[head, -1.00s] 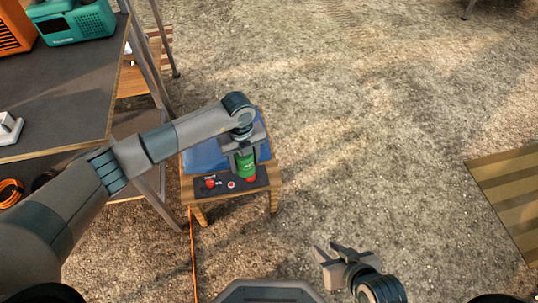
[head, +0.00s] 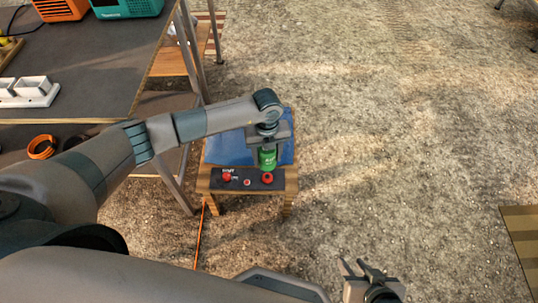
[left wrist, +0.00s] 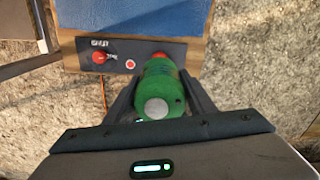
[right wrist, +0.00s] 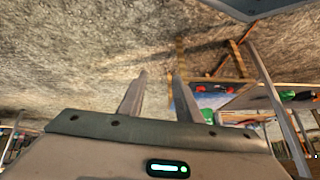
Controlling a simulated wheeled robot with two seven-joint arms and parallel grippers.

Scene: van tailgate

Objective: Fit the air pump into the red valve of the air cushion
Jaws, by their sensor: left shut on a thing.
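My left gripper (head: 267,148) is shut on the green air pump (head: 267,160), also seen from behind in the left wrist view (left wrist: 160,90). The pump is over the front of a small wooden stand. The red valve (head: 268,179) is at the right end of a black panel, just below the pump's lower end in the head view. In the left wrist view the pump partly hides the red valve (left wrist: 159,55). I cannot tell whether they touch. The blue air cushion (head: 222,150) lies behind the panel. My right gripper (head: 362,268) is open and empty, away from the stand.
The black panel (head: 238,184) also carries a red knob (head: 227,176) and a small red button (head: 247,183). A dark-topped workbench (head: 90,75) stands at the left, with an orange cable coil (head: 42,146) below. Open gravel lies to the right.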

